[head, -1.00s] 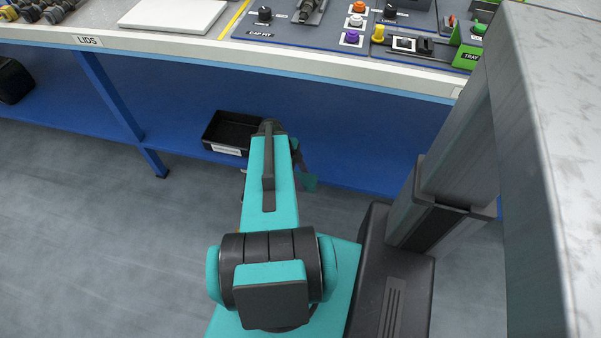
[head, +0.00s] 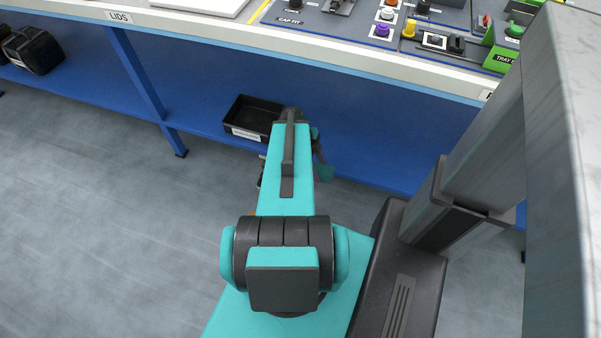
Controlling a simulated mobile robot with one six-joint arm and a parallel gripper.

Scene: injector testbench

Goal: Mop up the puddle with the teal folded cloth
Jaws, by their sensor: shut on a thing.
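The teal folded cloth (head: 326,173) shows as a small teal patch just right of my forearm, below the bench edge. My gripper (head: 318,153) is mostly hidden behind my arm; only a dark part of it shows just above the cloth. It is shut on the cloth, which hangs in front of the blue lower shelf. The puddle is not visible in this view.
A workbench (head: 230,38) with control panels runs across the top. Its blue lower shelf (head: 380,150) holds a black bin (head: 250,117) beside my arm and another black bin (head: 34,50) at far left. A blue leg (head: 140,80) stands between them. Grey floor (head: 90,220) at left is clear.

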